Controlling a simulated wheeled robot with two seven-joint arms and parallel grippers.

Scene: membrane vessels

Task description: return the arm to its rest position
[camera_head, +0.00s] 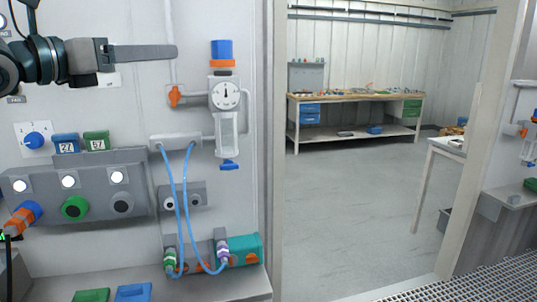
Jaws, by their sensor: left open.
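My left arm comes in from the upper left. Its gripper (168,52) is seen side-on in front of the wall panel (140,90), with its fingers pointing right and overlapping, so the gap between them is hidden. Nothing shows held in it. The fingertips are a little left of the gauge unit with the blue cap (222,92) and above the orange valve handle (175,96); they appear apart from both. My right gripper is not in view.
Below the gripper are a grey box with lit round buttons (75,192), tags 27 (66,143) and 57 (97,141), and blue hoses (184,205) running down to a teal block (244,250). Right of the door post (276,150) the floor is open towards a workbench (355,97).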

